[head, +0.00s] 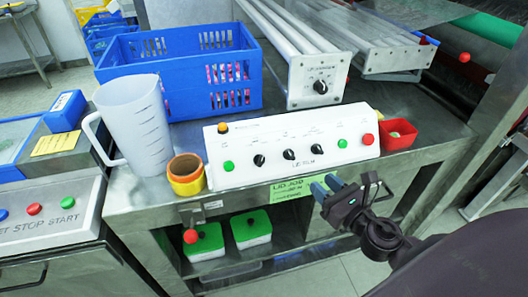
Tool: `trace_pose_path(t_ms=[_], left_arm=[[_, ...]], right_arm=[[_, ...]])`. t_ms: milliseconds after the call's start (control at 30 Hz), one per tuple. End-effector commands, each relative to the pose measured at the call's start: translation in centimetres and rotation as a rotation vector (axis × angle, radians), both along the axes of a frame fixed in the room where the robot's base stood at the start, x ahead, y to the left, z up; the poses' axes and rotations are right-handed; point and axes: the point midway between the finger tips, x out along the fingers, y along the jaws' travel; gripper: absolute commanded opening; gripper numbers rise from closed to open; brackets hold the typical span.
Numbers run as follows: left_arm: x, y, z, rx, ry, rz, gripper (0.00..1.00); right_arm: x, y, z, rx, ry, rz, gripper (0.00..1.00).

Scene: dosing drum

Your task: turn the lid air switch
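A white sloped control panel (250,180) stands at the front of the metal table. It carries three black rotary knobs, the left one (259,160), the middle one (289,154) and the right one (317,149), between green and red buttons. The small labels are too blurred to tell which knob is the lid air switch. Another black knob (320,87) sits on a white end plate behind. My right gripper (326,187) is in front of and below the panel's right part, apart from it. Its two blue fingertips show a gap with nothing between them. My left gripper is not in view.
A blue crate (130,52), a clear measuring jug (135,125) and tape rolls (187,175) stand left of the panel. A red bin (399,134) is at its right. Green-topped boxes (204,240) lie on the shelf below. The space before the panel is open.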

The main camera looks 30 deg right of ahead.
Motion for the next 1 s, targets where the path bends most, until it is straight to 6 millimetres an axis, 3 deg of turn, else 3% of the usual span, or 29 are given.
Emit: trace_pose_path(t_ms=[100, 300, 567, 1000], left_arm=[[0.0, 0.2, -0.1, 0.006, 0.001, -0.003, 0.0], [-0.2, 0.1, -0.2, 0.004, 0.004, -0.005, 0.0], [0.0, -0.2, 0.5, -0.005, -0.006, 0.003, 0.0], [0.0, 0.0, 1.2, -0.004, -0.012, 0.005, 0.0]], right_arm=[[-0.1, 0.2, 0.3, -0.224, -0.03, 0.015, 0.37], [0.0, 0.4, 0.3, -0.397, -0.047, 0.025, 0.37], [1.5, 0.5, 0.5, -0.418, -0.052, 0.023, 0.37], [7.7, 1.0, 0.4, -0.415, -0.05, 0.024, 0.37]])
